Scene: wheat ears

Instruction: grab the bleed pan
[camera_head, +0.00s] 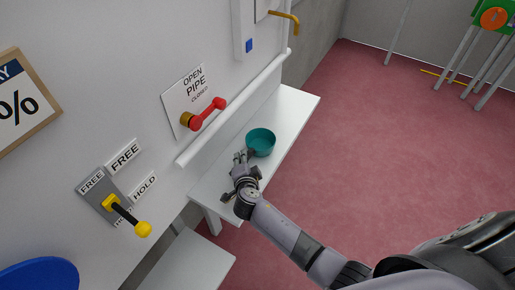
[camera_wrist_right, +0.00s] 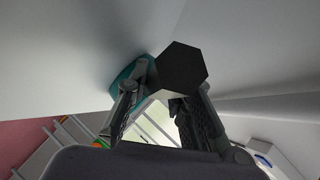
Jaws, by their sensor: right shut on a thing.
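The bleed pan (camera_head: 260,138) is a round teal pan on the white bench, below the pipe panel. My right gripper (camera_head: 246,155) is at the pan's near left side, shut on it. In the right wrist view, part of the teal pan (camera_wrist_right: 127,73) shows behind the left finger. A dark hexagonal piece (camera_wrist_right: 182,67), which looks like the end of the pan's handle, sits at the fingertips. The fingers hide the exact contact. My left gripper is in neither view.
The white bench (camera_head: 296,103) runs along the wall. A red valve handle (camera_head: 208,112) and a white rail (camera_head: 232,108) are above it. A yellow-knobbed lever (camera_head: 126,215) is at the left.

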